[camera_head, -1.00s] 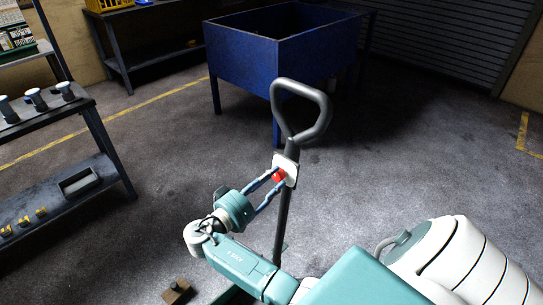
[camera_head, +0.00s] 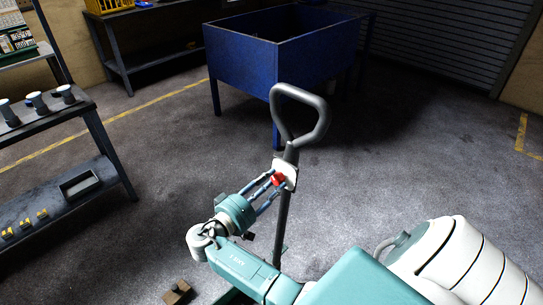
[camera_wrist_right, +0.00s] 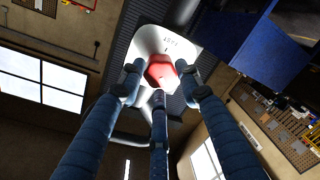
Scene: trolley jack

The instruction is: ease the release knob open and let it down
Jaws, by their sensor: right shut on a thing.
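The red release knob (camera_head: 279,179) sits on a pale plate (camera_head: 291,168) on the jack's upright handle, below the grey loop grip (camera_head: 320,125). My right gripper (camera_head: 276,183) reaches it from the lower left, its blue fingers shut on the knob. In the right wrist view the knob (camera_wrist_right: 161,74) shows its faceted face between the fingertips, in front of the pale plate (camera_wrist_right: 165,42). The handle's lower end and the jack body are mostly hidden by my arm. My left gripper is not in view.
A blue bin on legs (camera_head: 240,60) stands behind the handle. A dark shelf unit (camera_head: 95,145) with parts stands at the left. A small brown block (camera_head: 178,291) lies low on the floor. The floor at the right of the handle is clear.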

